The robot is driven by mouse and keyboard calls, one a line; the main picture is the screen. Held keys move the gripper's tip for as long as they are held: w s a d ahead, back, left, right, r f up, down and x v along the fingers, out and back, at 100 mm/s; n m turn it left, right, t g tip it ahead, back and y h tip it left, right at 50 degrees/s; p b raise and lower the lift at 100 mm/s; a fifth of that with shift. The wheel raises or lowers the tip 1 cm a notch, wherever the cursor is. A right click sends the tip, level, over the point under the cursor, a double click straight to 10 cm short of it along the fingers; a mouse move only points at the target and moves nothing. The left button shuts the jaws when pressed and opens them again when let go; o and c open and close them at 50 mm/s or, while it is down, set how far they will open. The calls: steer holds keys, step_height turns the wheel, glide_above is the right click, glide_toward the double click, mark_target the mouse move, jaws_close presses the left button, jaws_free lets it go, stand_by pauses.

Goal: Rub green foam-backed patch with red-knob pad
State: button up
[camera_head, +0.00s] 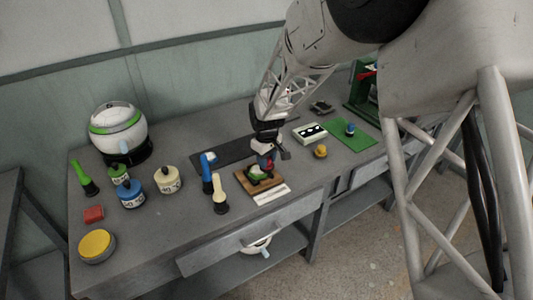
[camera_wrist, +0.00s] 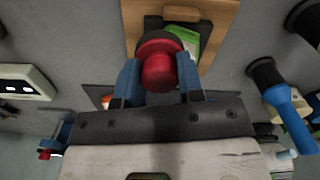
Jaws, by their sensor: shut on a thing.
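My gripper (camera_wrist: 160,84) is shut on the red knob (camera_wrist: 158,73) of the pad, with one blue finger on each side. The pad's dark and red disc (camera_wrist: 160,43) lies beyond the knob in the wrist view. The green patch (camera_wrist: 187,38) shows beside and partly behind the pad, on a wooden board (camera_wrist: 218,22). In the head view my gripper (camera_head: 267,158) is just above the wooden board (camera_head: 274,183), over the green patch (camera_head: 256,171). The pad hides part of the patch; I cannot tell whether they touch.
A blue-handled tool (camera_head: 206,170) and a cream-handled tool (camera_head: 217,188) stand left of the board. A white strip (camera_head: 272,194) lies in front. A yellow knob (camera_head: 320,151) and a green mat (camera_head: 338,136) are to the right.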

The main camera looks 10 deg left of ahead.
mark_target(255, 169)
steer(key=shift+f, duration=0.6)
steer(key=shift+a+f, duration=0.15)
steer(key=shift+a, duration=0.55)
steer(key=shift+c, duration=0.3)
steer(key=shift+a+f, duration=0.2)
steer(key=shift+a, duration=0.9)
steer(key=shift+a+r, duration=0.1)
steer(key=shift+a, duration=1.2)
steer(key=shift+d, duration=3.05)
steer(key=shift+r, duration=4)
